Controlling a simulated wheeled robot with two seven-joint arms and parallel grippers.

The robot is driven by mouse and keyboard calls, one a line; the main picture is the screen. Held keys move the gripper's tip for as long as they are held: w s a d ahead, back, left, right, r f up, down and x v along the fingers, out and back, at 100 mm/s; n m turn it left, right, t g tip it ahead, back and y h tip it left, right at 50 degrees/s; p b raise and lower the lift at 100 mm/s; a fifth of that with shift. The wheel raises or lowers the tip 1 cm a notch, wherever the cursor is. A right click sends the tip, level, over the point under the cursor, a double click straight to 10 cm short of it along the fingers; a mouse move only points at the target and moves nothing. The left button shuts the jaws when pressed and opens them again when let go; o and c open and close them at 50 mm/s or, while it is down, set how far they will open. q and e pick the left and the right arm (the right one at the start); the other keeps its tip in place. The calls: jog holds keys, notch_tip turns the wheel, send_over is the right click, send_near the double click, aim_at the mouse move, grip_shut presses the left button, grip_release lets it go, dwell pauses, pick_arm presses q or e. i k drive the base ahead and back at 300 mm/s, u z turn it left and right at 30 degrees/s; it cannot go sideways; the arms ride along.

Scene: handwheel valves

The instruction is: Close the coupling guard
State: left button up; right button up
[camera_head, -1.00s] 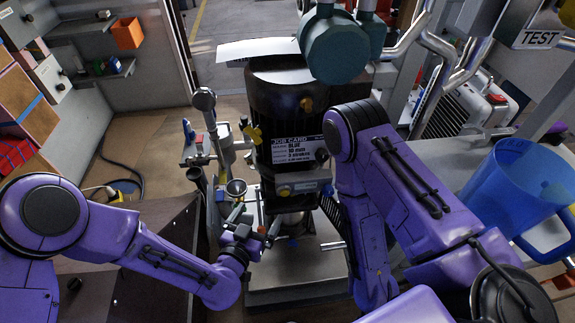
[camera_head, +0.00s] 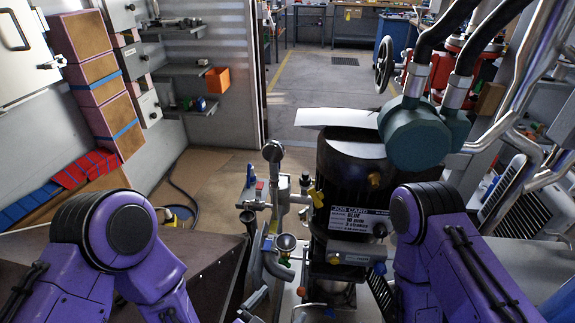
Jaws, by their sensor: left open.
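The dark vertical motor unit (camera_head: 345,180) stands in the middle of the camera_head view, with a job card (camera_head: 358,219) on its front. A shiny round section (camera_head: 330,291) shows below it, cut off low in the picture. I cannot make out for certain which part is the coupling guard or how far open it is. My left gripper (camera_head: 254,302) is at the bottom edge, left of the shiny section, open and mostly cut off by the frame. I cannot tell whether it touches anything. My right arm comes down on the right of the motor; its gripper is out of view.
A pale curved sheet (camera_head: 337,118) is at the top of the motor, beside a teal cylinder (camera_head: 414,134) with pipes. A gauge on a pipe (camera_head: 273,151) and small valves stand left of the motor. Open floor (camera_head: 325,80) lies behind.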

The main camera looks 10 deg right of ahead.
aim_at(390, 294)
jog(key=k, duration=1)
